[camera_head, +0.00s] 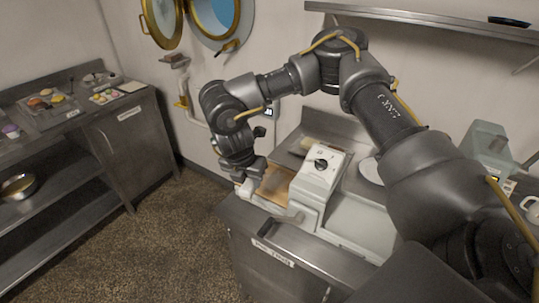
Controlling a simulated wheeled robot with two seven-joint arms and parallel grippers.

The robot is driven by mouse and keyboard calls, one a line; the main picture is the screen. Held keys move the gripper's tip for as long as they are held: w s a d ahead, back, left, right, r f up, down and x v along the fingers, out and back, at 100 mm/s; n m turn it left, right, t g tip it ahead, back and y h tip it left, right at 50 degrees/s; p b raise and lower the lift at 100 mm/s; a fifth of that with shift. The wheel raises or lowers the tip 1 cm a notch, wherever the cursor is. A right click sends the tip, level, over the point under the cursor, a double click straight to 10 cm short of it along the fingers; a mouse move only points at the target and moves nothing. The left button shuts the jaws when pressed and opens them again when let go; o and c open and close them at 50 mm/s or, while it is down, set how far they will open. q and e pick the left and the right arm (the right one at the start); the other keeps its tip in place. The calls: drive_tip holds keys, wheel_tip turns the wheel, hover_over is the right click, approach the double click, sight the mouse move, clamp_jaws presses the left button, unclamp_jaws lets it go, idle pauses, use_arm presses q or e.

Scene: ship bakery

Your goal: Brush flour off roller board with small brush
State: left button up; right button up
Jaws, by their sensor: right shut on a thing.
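My right gripper (247,176) points down at the left end of the steel counter. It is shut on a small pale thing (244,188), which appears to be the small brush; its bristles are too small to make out. A brown wooden roller board (272,184) lies just right of the gripper, left of a white machine with a black dial (319,168). The machine hides part of the board. Flour on the board cannot be made out. My left gripper is not in view.
The steel counter (270,247) has a labelled front. A pale green container (487,143) and a white mug (532,207) stand at the right. A wall shelf (430,27) runs above. A steel bench (130,113) with food stands left, across open floor.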

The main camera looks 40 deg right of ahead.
drive_tip(key=w+d+n+t+y+p, duration=0.1)
drive_tip(key=d+n+y+p, duration=0.1)
drive_tip(key=d+n, duration=0.6)
drive_tip(key=n+p, duration=0.1)
drive_tip(key=n, duration=0.2)
drive_tip(key=shift+w+y, duration=0.4)
drive_tip(key=shift+d+f, duration=0.1)
drive_tip(key=shift+f, duration=0.05)
